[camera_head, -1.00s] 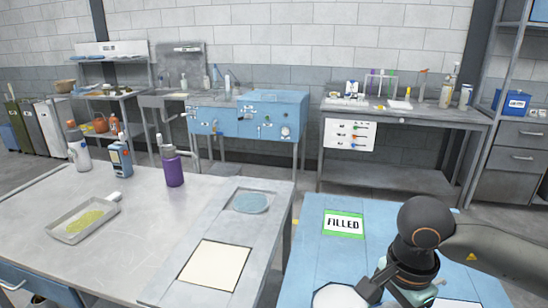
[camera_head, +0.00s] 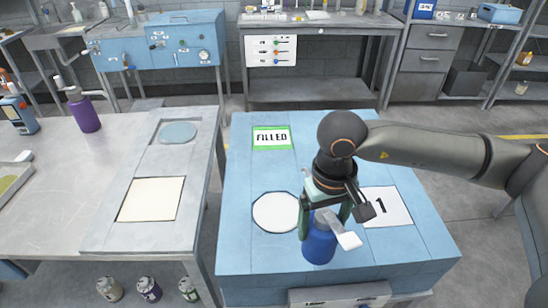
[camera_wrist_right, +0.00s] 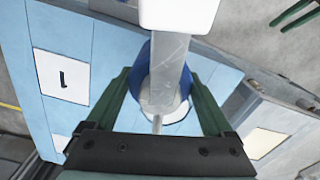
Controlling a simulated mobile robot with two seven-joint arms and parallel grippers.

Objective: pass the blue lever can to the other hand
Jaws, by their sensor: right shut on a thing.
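The blue lever can (camera_head: 320,246) is in my right gripper (camera_head: 326,210), over the near part of the blue bench top. My right gripper is shut on it, with green fingers on either side of its upper part. A pale lever and white end stick out beside the fingers. In the right wrist view, the blue can (camera_wrist_right: 184,82) shows between the two fingers (camera_wrist_right: 166,90), partly hidden behind the grey lever. I cannot tell whether its base touches the bench. My left gripper is not in view.
The blue bench (camera_head: 240,210) carries a green FILLED label (camera_head: 271,138), a white disc (camera_head: 276,212) and a card marked 1 (camera_head: 386,206). A grey table (camera_head: 95,215) stands left, across a gap, with a purple bottle (camera_head: 84,112). Several small bottles sit below it.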

